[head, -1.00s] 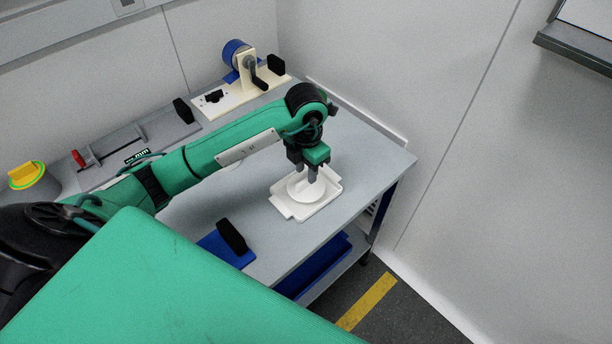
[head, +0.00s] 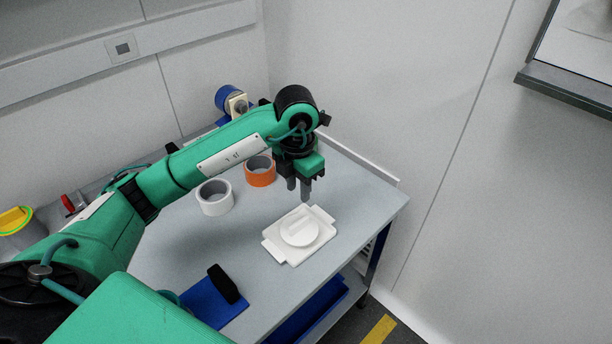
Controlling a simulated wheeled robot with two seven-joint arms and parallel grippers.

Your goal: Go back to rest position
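My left gripper (head: 299,190) hangs fingers-down above the grey table (head: 180,255), behind a white tray. Its two dark fingers are apart with nothing between them, and it touches nothing that I can see. The white tray (head: 271,246) has a handle at each end and lies near the table's right front edge. A round white lid (head: 298,230) with a raised bar grip lies on the tray. My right gripper is not in view.
A white roll (head: 215,198) and an orange roll (head: 260,172) stand behind the tray, close to my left forearm. A black block (head: 224,284) sits on a blue mat (head: 208,304) at the front. A blue-drum device (head: 229,97) stands at the back. Walls close off the back and right.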

